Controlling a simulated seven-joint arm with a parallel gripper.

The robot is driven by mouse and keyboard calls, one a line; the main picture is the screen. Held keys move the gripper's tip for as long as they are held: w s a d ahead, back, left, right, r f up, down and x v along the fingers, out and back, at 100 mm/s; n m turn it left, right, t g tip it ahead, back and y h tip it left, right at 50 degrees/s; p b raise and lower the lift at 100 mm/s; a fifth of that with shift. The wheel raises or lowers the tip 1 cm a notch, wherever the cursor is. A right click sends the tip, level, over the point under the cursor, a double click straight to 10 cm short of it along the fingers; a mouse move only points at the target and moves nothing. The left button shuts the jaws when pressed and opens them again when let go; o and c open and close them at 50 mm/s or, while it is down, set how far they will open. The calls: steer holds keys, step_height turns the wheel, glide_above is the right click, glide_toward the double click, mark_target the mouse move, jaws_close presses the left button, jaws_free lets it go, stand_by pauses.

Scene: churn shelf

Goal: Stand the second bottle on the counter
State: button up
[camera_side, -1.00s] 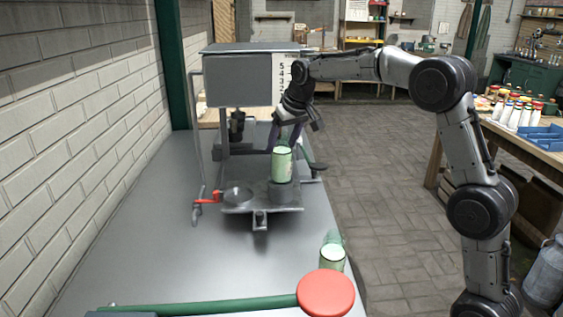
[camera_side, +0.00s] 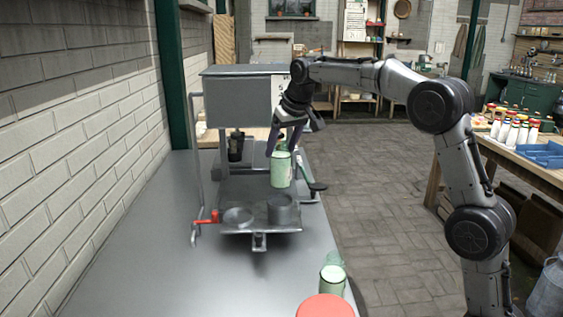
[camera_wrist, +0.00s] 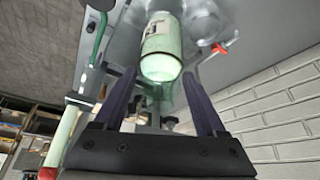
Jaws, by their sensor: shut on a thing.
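My gripper (camera_side: 284,148) is shut on a pale green bottle (camera_side: 281,172) near its top. The bottle hangs roughly upright just above the right cup (camera_side: 284,212) of the grey machine's platform (camera_side: 260,228), its base clear of the rim. In the wrist view the held bottle (camera_wrist: 161,48) shows between the two dark fingers, with a pale label. Another green bottle (camera_side: 332,281) stands upright on the grey counter (camera_side: 150,270) near its right edge. The left dish (camera_side: 238,217) on the platform is empty.
The machine's grey box (camera_side: 237,102) stands behind the platform. A red handle (camera_side: 206,218) juts out at the platform's left. A red disc (camera_side: 325,308) is at the front, close to the standing bottle. The counter is clear at front left, beside the brick wall (camera_side: 80,130).

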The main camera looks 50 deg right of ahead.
step_height(320, 180, up, 3)
steer(key=shift+f, duration=0.2)
steer(key=s+a+n+y, duration=0.1)
steer(key=s+a+n, duration=0.15)
steer(key=s, duration=0.65)
steer(key=s+a+n+y, duration=0.15)
steer(key=s+a, duration=0.25)
steer(key=s, duration=0.4)
step_height(320, 180, down, 17)
steer(key=shift+r+n+h, duration=0.15)
steer(key=shift+n+h, duration=0.15)
steer(key=shift+h, duration=0.05)
steer(key=shift+f, duration=0.6)
steer(key=shift+f, duration=0.15)
steer(key=shift+f, duration=0.25)
